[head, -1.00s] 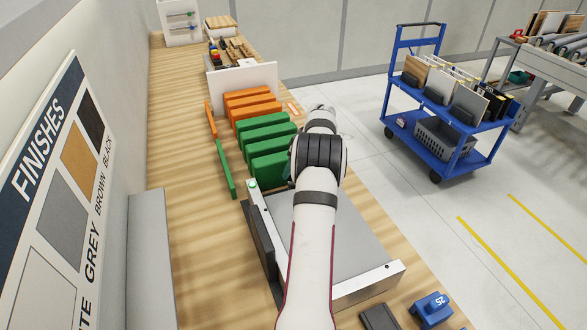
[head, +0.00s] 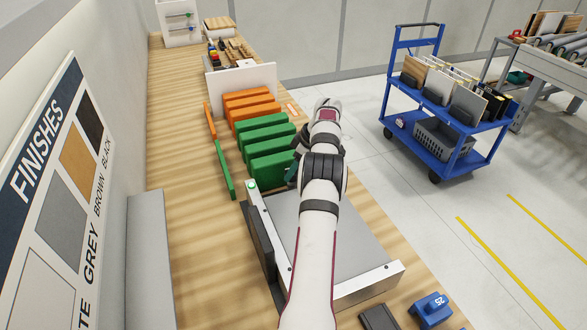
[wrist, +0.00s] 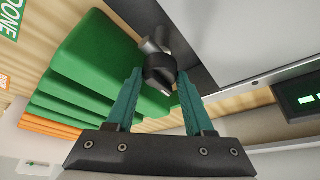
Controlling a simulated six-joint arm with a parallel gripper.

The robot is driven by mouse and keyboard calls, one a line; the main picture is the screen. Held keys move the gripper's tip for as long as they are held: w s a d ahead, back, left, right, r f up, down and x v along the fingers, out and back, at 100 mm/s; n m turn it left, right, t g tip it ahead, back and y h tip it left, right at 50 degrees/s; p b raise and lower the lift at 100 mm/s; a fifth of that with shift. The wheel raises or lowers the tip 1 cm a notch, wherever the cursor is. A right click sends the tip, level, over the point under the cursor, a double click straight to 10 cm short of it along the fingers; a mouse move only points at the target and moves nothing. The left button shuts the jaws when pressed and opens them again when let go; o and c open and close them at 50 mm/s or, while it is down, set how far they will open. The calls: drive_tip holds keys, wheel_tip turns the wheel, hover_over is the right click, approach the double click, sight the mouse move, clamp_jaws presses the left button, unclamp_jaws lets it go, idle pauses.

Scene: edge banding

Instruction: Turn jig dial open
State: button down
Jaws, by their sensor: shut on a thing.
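The jig dial (wrist: 158,68), a dark knob with a metal bar across it, shows in the wrist view at the edge of the jig's grey plate. My gripper (wrist: 159,80) has its two teal fingers on either side of the knob, shut on it. In the head view the jig (head: 345,232) is a grey plate in a silver frame, partly covered by my arm. A green light (head: 252,184) shows at its far left corner. My gripper is mostly hidden there, with a bit of teal visible; the dial is hidden.
Green blocks (head: 268,148) and orange blocks (head: 252,104) stand in a row on the wooden bench just beyond the jig. A blue block (head: 432,308) lies at the near right. A blue cart (head: 470,137) stands on the floor to the right.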

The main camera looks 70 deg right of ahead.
drive_tip(key=shift+c, duration=1.4)
unclamp_jaws()
drive_tip(key=v, duration=1.5)
drive_tip(key=shift+r, duration=0.35)
drive_tip(key=shift+s, duration=0.1)
